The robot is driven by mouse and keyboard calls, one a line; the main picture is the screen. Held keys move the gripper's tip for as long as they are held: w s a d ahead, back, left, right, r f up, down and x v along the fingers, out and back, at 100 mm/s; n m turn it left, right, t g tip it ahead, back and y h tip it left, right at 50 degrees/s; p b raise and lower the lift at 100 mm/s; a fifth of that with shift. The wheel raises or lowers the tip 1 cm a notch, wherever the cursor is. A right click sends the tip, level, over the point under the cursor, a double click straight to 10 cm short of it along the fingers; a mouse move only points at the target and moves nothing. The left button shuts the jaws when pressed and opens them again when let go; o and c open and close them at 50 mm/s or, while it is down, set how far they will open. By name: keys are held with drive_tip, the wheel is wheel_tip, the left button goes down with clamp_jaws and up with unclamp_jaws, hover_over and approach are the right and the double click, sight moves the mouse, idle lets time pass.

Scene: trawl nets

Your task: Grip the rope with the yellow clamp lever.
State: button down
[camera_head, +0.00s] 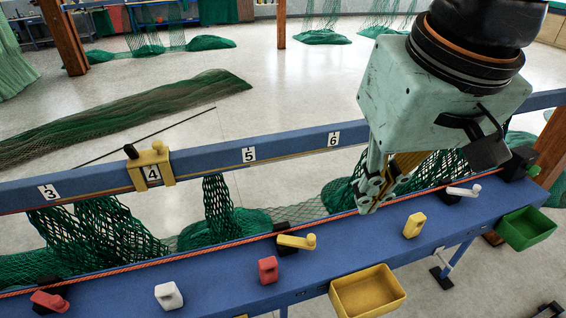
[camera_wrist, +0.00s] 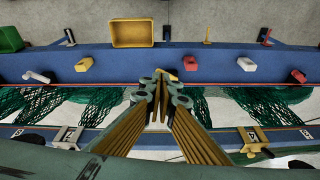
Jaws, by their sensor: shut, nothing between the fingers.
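The yellow clamp lever (camera_head: 297,241) sits on the blue bench beside a black block, its knob end to the right. In the wrist view the yellow lever (camera_wrist: 172,75) shows only partly behind my fingertips. The orange rope (camera_head: 150,263) runs along the bench's far side and past the levers' black blocks; it also shows in the wrist view (camera_wrist: 230,84). My gripper (camera_head: 368,203) points down above the rope, to the right of the yellow lever. Its fingers are shut and empty. I cannot tell whether they touch the rope.
A red lever (camera_head: 49,301) and a white lever (camera_head: 464,191) stand at either side. White (camera_head: 168,296), red (camera_head: 267,270) and yellow (camera_head: 414,225) blocks line the bench front. Yellow (camera_head: 368,293) and green (camera_head: 526,229) bins hang there. A numbered blue rail (camera_head: 205,160) and green nets lie behind.

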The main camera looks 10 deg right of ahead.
drive_tip(key=shift+w+d+f+m+g+p, duration=0.25)
drive_tip(key=shift+w+f+m+g+p, duration=0.65)
drive_tip(key=shift+w+f, duration=2.3)
drive_tip(key=shift+w+d+f+m+g+p, duration=0.25)
drive_tip(key=shift+w+f+m+g+p, duration=0.7)
drive_tip(key=shift+w, duration=4.15)
drive_tip(key=w+d+f+m+g+p, duration=0.1)
drive_tip(key=w+f, duration=0.2)
drive_tip(key=f, duration=0.4)
drive_tip(key=w+f+m+g+y+p, duration=0.1)
drive_tip(key=w+f, duration=0.3)
drive_tip(key=f, duration=0.3)
drive_tip(key=shift+w+d+f+p, duration=0.15)
drive_tip(key=shift+d+f+p, duration=0.1)
drive_tip(key=shift+d+p, duration=0.15)
drive_tip(key=shift+f, duration=0.15)
approach(297, 239)
drive_tip(key=s+d+f, duration=0.2)
drive_tip(key=d+f, duration=0.2)
drive_tip(key=shift+d+b, duration=0.25)
drive_tip(key=shift+b, duration=0.05)
drive_tip(key=shift+f, duration=0.1)
